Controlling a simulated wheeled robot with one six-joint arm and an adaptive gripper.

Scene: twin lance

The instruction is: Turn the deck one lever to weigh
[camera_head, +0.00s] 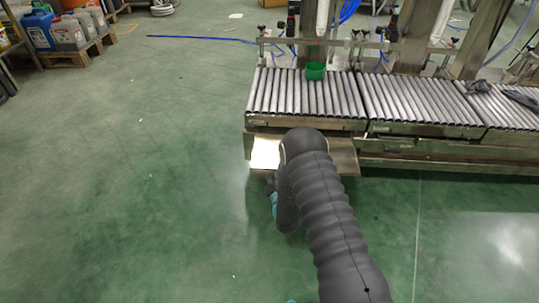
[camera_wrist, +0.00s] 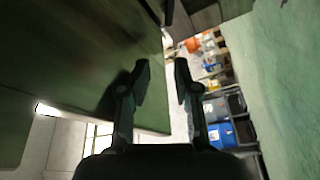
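I cannot make out the deck one lever for certain in either view. The nearest roller deck (camera_head: 300,95) is at the left end of the conveyor line. A metal plate (camera_head: 265,152) sticks out below its front edge, partly hidden behind my arm. In the wrist view, my gripper (camera_wrist: 163,82) has its two fingers apart with nothing between them. A large dark green panel (camera_wrist: 75,50) fills the left beside the fingers. A small dark part (camera_wrist: 167,12) shows at the top edge, too cut off to identify. In the head view my arm hides most of the gripper.
More roller decks (camera_head: 415,98) continue to the right. A grey item (camera_head: 478,87) lies on the rollers farther right. Jugs (camera_head: 67,32) stand on a pallet at back left. The green floor at left is open.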

